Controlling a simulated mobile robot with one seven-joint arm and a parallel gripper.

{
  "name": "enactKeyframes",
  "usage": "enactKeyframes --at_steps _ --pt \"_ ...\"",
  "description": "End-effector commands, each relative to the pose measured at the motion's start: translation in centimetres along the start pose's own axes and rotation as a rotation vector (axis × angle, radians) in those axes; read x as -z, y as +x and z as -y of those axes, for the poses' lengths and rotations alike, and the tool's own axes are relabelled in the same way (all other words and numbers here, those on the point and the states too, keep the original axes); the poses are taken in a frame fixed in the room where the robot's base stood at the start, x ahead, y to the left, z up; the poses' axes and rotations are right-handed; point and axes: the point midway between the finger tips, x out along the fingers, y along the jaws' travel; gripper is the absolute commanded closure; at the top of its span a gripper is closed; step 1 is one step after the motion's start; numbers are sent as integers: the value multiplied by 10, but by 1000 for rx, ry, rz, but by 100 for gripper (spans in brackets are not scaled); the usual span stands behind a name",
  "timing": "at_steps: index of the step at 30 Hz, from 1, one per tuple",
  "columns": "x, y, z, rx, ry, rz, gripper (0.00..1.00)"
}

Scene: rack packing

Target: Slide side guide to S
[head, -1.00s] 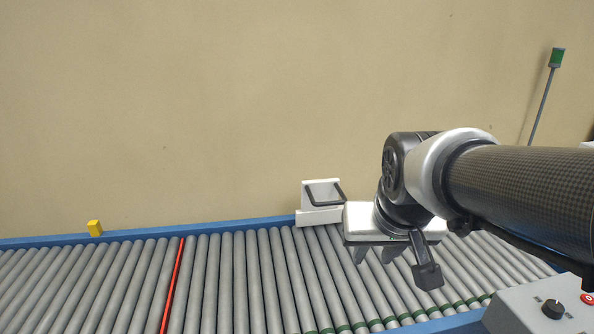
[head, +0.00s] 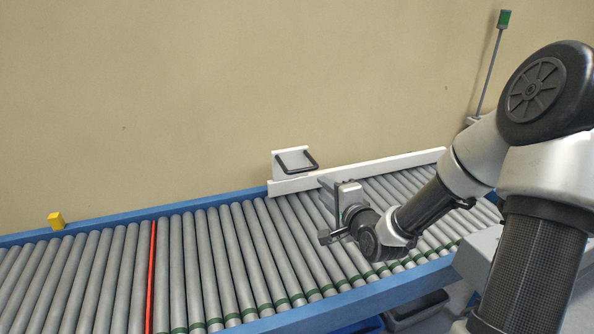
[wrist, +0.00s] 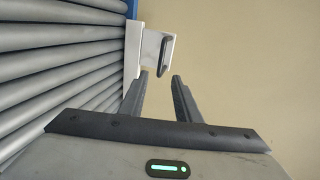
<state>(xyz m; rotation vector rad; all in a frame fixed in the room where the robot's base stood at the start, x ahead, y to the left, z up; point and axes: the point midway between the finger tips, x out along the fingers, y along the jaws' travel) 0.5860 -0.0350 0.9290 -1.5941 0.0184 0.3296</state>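The side guide (head: 375,167) is a long white rail along the far edge of the roller conveyor. A white bracket with a black U-shaped handle (head: 313,162) stands at its left end. In the wrist view the guide's bracket (wrist: 152,48) and black handle (wrist: 166,56) show ahead, just beyond the fingertips. My gripper (head: 323,183) is over the rollers in front of the guide, its fingers pointing toward the guide. In the wrist view my gripper (wrist: 162,74) is open, with nothing between its fingers. No S mark is readable in these frames.
The roller conveyor (head: 240,250) has blue side rails (head: 125,222) and a red roller (head: 151,275) at left. A yellow block (head: 56,220) sits on the far rail. A pole with a green top (head: 504,19) stands at back right. The rollers left of my gripper are clear.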

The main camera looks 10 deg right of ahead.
Motion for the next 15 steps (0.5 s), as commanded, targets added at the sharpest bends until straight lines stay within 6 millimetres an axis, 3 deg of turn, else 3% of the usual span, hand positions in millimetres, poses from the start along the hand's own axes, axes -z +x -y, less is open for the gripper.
enactKeyframes --at_steps 5,15 --pt "0 18 1 17 22 2 70" --pt "-1 91 1 15 19 2 70"
